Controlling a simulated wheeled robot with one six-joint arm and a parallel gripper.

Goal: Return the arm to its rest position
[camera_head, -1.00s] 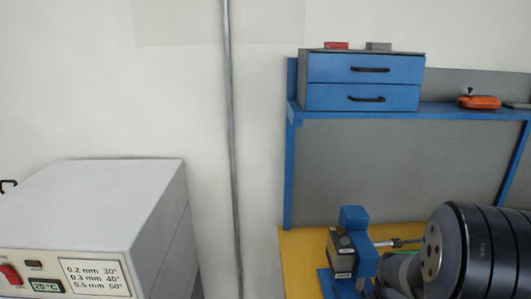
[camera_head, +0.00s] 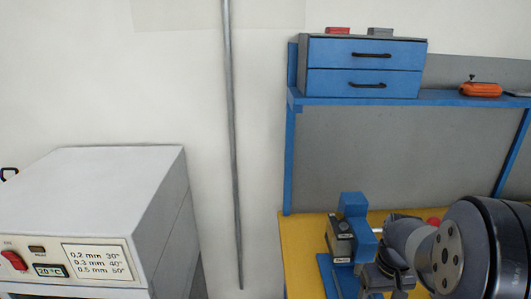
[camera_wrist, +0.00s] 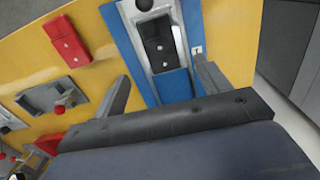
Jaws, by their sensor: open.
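My gripper (camera_wrist: 160,70) is open in the wrist view. Its two grey fingers stand apart with nothing held between them. Beyond them is a blue fixture (camera_wrist: 127,45) with a metal plate and a black block (camera_wrist: 158,42) on the yellow bench top. In the head view my dark arm reaches in from the lower right, beside a blue clamp-like device (camera_head: 355,213) on the yellow bench (camera_head: 296,240). The gripper's fingers cannot be made out clearly there.
A red block (camera_wrist: 66,42) and a grey metal latch (camera_wrist: 52,98) lie on the bench. A white control box (camera_head: 90,200) stands at left. A blue drawer unit (camera_head: 365,66) and an orange tool (camera_head: 481,90) are on the shelf. A pipe (camera_head: 231,140) runs down the wall.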

